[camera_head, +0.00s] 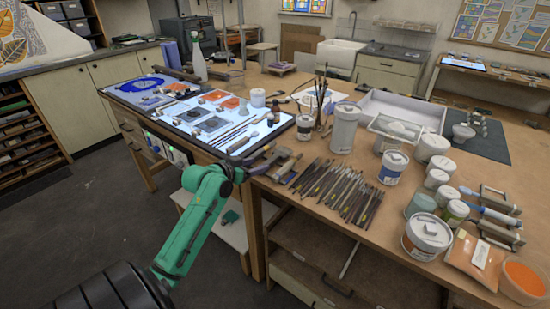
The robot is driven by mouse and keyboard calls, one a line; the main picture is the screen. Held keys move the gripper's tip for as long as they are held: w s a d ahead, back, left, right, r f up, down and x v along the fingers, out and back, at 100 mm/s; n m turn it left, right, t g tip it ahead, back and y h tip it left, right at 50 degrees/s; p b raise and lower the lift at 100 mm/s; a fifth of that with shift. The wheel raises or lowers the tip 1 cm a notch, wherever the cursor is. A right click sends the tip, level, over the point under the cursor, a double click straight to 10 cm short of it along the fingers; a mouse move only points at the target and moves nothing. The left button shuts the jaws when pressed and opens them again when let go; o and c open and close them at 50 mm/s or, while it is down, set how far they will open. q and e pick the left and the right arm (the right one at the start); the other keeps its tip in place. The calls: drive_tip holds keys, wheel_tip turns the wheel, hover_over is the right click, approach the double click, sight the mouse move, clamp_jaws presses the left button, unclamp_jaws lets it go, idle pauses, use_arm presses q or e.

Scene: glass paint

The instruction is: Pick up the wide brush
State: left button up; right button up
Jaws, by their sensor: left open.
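My left gripper (272,161) reaches in on its green arm at the front edge of the wooden table (330,238). It is open and small in the view. A short, broad brush-like object (288,166) lies at its fingertips, at the left end of a row of thin brushes (335,188); it looks like the wide brush. I cannot tell whether it lies between the fingers or just beyond them. My right gripper is not in view.
A lit panel (135,92) with painted pieces and tools lies to the left. A tall white container (344,130) and a labelled jar (393,166) stand behind and beside the brushes. Several more jars, an orange bowl (522,282) and rollers (490,215) crowd the right side.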

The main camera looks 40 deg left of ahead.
sight(268, 162)
use_arm(q)
drive_tip(key=p+x, duration=0.2)
drive_tip(key=x, duration=0.3)
drive_tip(key=shift+w+d+r, duration=0.1)
drive_tip(key=shift+d, duration=0.05)
drive_tip(key=shift+w+f, duration=0.35)
drive_tip(key=shift+s+r, duration=0.1)
drive_tip(key=c, duration=1)
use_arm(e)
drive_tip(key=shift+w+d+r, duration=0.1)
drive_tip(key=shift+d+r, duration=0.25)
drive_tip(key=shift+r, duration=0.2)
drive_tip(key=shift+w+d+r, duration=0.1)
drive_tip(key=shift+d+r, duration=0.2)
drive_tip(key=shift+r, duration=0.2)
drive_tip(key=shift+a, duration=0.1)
